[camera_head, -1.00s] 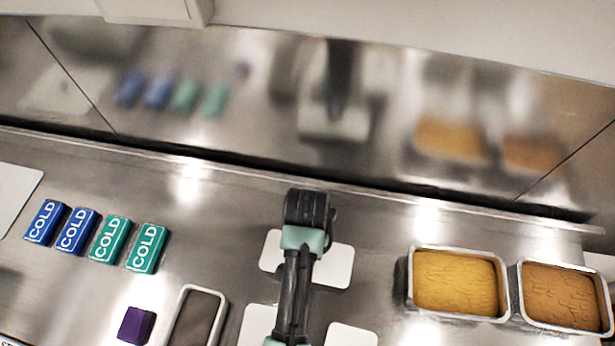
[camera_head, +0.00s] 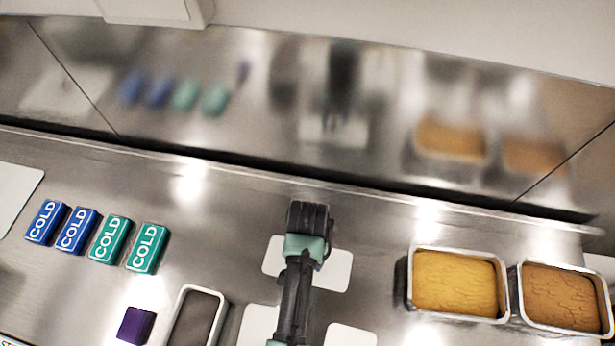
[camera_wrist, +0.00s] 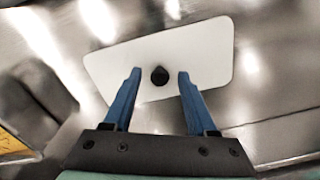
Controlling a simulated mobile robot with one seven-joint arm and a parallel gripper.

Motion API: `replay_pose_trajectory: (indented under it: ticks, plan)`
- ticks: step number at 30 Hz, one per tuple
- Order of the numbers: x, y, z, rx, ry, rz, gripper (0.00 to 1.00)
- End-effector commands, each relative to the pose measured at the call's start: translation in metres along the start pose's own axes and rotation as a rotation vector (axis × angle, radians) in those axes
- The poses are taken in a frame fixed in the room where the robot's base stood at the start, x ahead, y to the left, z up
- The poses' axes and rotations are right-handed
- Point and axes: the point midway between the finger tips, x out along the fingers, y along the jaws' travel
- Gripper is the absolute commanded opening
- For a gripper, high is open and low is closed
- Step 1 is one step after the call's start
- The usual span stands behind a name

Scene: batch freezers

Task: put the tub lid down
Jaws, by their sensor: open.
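The tub lid is a white rounded rectangular plate with a black knob (camera_wrist: 159,76) at its middle. In the wrist view the lid (camera_wrist: 205,50) lies ahead of my gripper (camera_wrist: 159,73). My two blue fingers are apart, one on each side of the knob, with gaps showing. In the head view the lid (camera_head: 337,270) shows at both sides of my arm, over the steel counter (camera_head: 225,240). My arm hides its middle and my fingertips there. I cannot tell whether the lid lies fully flat on the counter.
Two tubs, one yellow-filled (camera_head: 453,283) and one orange-brown-filled (camera_head: 560,298), stand at the right. Several COLD packs (camera_head: 108,240) lie at the left. A purple block (camera_head: 136,324) and a dark-filled tub (camera_head: 196,322) are nearer. More white plates (camera_head: 258,326) lie near my arm.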

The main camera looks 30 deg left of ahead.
Motion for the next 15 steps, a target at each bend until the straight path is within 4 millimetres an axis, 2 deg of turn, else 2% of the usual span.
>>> replay_pose_trajectory:
  ticks: [4, 8, 15]
  plan:
    - [-0.002, 0.000, 0.000, 0.000, 0.001, 0.000, 0.57]
    - [-0.013, 0.000, -0.001, 0.000, 0.003, -0.001, 0.57]
    - [-0.062, -0.001, -0.001, 0.000, 0.005, -0.002, 0.57]
